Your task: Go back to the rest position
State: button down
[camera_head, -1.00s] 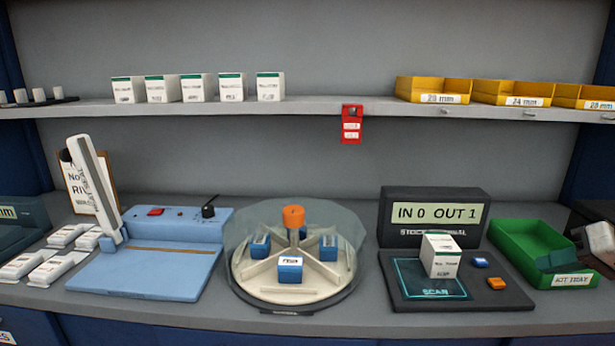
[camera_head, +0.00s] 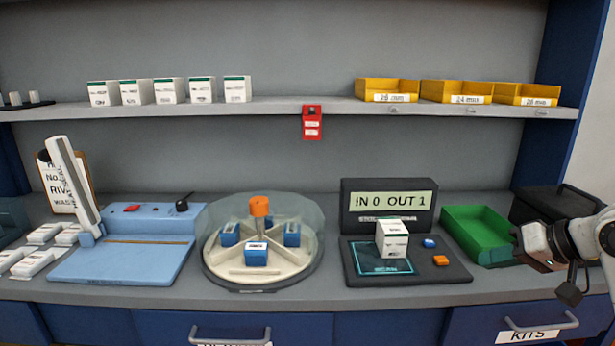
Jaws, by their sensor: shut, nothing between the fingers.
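My gripper (camera_head: 535,246) is at the right edge of the view, at the end of my white arm. It is shut and holds nothing. It hangs in front of the right end of the counter, just right of the green tray (camera_head: 462,225). Its fingertips point left and show only partly.
The stock terminal (camera_head: 370,195) reads IN 0 OUT 1, and a white box (camera_head: 392,235) stands on its scan pad. A round dispenser (camera_head: 262,285) with blue boxes and a blue sealer (camera_head: 120,265) stand further left. Yellow bins (camera_head: 388,88) line the shelf. The counter's front strip is clear.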

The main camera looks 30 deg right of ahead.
jog(key=w+a+f+n+y+p, duration=0.1)
jog(key=w+a+f, duration=0.2)
jog(key=a, duration=0.2)
jog(key=w+a+f+p, duration=0.1)
jog(key=w+a+f, duration=0.1)
jog(key=w+a, duration=0.25)
jog(key=s+a+f+n+g+y+p, duration=0.1)
jog(key=s+a+f+g+p, duration=0.1)
jog(key=a+f, duration=0.95)
jog(key=s+a+f+n+g+p, duration=0.25)
jog(key=s+a+f, duration=0.25)
jog(key=s+a, duration=0.3)
jog(key=s+f+n+g+h, duration=0.2)
jog(key=s+f+g+h, duration=0.1)
jog(key=s, duration=0.9)
jog(key=shift+s+f+n+g, duration=0.3)
jog(key=shift+f+n+g, duration=0.05)
jog(key=shift+f+g, duration=0.35)
